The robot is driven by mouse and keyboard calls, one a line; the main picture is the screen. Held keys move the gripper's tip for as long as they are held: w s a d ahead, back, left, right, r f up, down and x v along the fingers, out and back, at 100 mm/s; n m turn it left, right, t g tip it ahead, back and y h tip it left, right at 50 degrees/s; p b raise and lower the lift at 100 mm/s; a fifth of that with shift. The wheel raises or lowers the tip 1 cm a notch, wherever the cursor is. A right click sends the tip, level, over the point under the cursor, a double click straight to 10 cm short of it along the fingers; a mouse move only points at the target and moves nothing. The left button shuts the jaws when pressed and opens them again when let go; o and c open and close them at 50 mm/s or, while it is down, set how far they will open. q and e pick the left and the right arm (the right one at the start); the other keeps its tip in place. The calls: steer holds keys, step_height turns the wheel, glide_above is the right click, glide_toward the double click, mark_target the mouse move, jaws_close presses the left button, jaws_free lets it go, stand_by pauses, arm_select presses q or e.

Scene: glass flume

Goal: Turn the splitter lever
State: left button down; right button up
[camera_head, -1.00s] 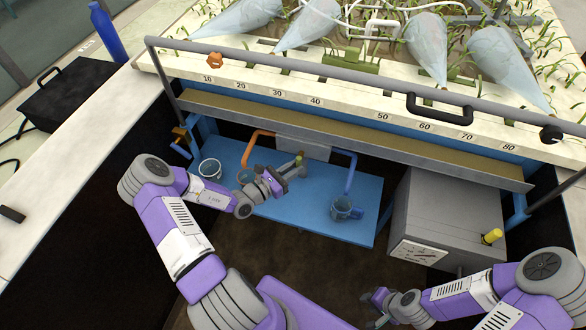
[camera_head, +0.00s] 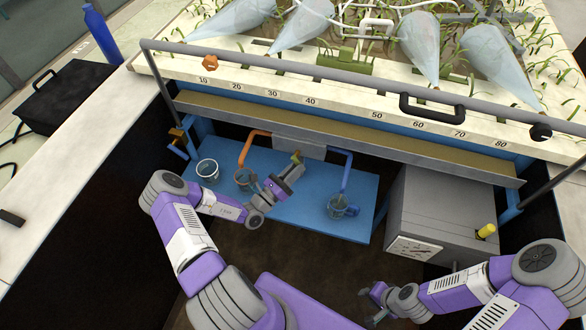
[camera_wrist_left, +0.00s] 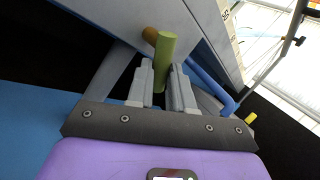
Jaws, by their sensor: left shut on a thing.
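The splitter is a grey box (camera_head: 303,148) under the flume's front edge, with an orange pipe (camera_head: 250,142) on its left and a blue pipe (camera_head: 346,170) on its right. Its yellow-green lever (camera_head: 296,157) sticks out at the front. My right gripper (camera_head: 371,303) is open and empty, low in front of the grey cabinet.
On the blue shelf (camera_head: 300,212) stand a white-rimmed cup (camera_head: 208,169), a clear jug (camera_head: 241,178) by the orange pipe and another jug (camera_head: 340,207) under the blue pipe. A grey cabinet (camera_head: 440,212) stands right. A rail (camera_head: 300,76) runs above.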

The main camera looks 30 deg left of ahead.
arm_select(q)
steer(key=shift+d+n, duration=0.15)
steer(key=shift+n, duration=0.35)
steer(key=c, duration=1)
jaws_free()
steer(key=v, duration=0.7)
steer(key=shift+s+f+p, duration=0.2)
steer(key=shift+s+p, duration=0.05)
steer(key=shift+p, duration=0.15)
